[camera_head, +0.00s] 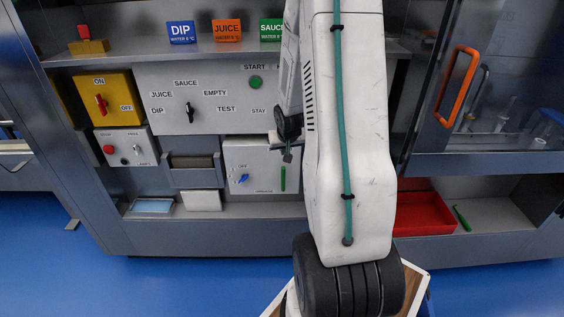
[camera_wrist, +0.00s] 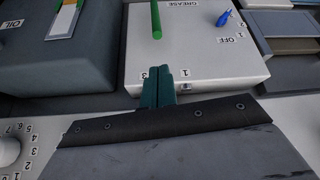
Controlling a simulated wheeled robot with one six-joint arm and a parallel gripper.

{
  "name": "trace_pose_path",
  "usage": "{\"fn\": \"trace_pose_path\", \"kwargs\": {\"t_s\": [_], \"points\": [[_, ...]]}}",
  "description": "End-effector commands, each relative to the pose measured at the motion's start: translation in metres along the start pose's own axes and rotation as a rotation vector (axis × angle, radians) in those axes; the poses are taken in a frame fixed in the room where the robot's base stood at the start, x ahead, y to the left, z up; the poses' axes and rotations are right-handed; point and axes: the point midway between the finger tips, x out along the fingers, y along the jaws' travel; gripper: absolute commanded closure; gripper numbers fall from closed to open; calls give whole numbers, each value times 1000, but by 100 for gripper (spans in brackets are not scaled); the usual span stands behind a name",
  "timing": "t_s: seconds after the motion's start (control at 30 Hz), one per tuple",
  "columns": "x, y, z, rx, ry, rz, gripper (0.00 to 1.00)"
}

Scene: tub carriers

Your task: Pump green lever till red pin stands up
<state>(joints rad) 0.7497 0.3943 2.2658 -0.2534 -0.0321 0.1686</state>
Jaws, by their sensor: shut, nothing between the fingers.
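The green lever (camera_head: 283,179) hangs at the right part of the front of a white box labelled GREASE (camera_head: 250,160). In the wrist view the lever (camera_wrist: 156,20) points toward my fingers and its near end shows a gap to them. My gripper (camera_head: 288,156) is in front of the box, just above the lever in the head view. In the wrist view its dark green fingers (camera_wrist: 157,76) are shut together and empty over the box (camera_wrist: 205,55). I cannot make out a red pin. A small metal part (camera_wrist: 185,87) beside the fingers is partly hidden.
A blue knob (camera_head: 240,179) marked OFF sits left of the lever; it also shows in the wrist view (camera_wrist: 223,18). A grey box labelled OIL (camera_wrist: 50,60) adjoins. A red tray (camera_head: 425,214) stands right of my arm, and a shelf edge runs above.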

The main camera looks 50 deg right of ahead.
Motion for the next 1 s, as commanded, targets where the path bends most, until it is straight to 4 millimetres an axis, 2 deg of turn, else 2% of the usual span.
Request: {"fn": "trace_pose_path", "kwargs": {"t_s": [0.23,0.37,0.8,1.0], "points": [[1,-1,0,0,-1,-1,100],[10,-1,1,0,-4,-2,100],[82,-1,2,-1,-5,-1,100],[98,-1,1,0,-2,-1,100]]}}
